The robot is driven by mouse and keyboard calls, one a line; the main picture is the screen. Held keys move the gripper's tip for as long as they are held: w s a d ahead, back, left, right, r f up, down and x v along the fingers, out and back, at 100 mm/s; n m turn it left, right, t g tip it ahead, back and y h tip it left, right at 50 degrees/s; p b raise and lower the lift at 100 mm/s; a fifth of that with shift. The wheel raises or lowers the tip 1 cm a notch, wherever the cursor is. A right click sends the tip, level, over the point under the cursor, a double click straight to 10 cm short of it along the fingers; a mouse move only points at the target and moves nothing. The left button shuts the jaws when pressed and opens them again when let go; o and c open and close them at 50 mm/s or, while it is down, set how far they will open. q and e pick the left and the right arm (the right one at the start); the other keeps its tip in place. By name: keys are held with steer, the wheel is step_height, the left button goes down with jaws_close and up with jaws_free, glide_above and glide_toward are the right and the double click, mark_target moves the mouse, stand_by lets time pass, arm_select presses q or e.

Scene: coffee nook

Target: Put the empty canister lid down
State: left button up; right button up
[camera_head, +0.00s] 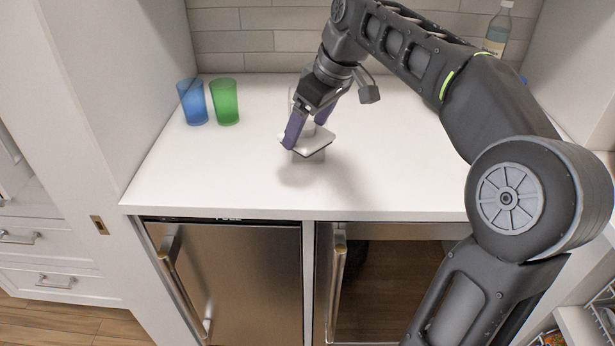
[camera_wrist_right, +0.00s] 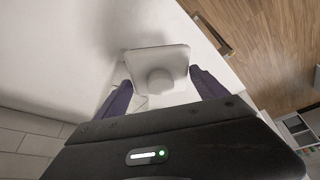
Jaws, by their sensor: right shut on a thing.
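The canister lid (camera_head: 314,141) is a pale, rounded square plate with a dark lower edge. In the right wrist view the lid (camera_wrist_right: 158,58) shows a round knob on its near face. My right gripper (camera_head: 307,134) is shut on the lid, with one purple finger on each side of it. The lid is slightly tilted and seems to hang a little above the white counter, with a soft shadow below it. A faint clear shape, perhaps a canister, is mostly hidden behind the gripper. My left gripper is not in view.
A blue cup (camera_head: 192,102) and a green cup (camera_head: 224,101) stand at the back left of the counter (camera_head: 210,175). A bottle (camera_head: 497,30) stands at the back right, behind my arm. The counter's front and left parts are clear.

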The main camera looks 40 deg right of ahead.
step_height(320, 180, down, 6)
steer(key=shift+f, duration=0.15)
steer(key=shift+f, duration=0.1)
steer(key=shift+f+b, duration=0.4)
steer(key=shift+f, duration=1.75)
steer(key=shift+f, duration=0.25)
steer(key=o, duration=1.4)
steer(key=shift+r, duration=0.1)
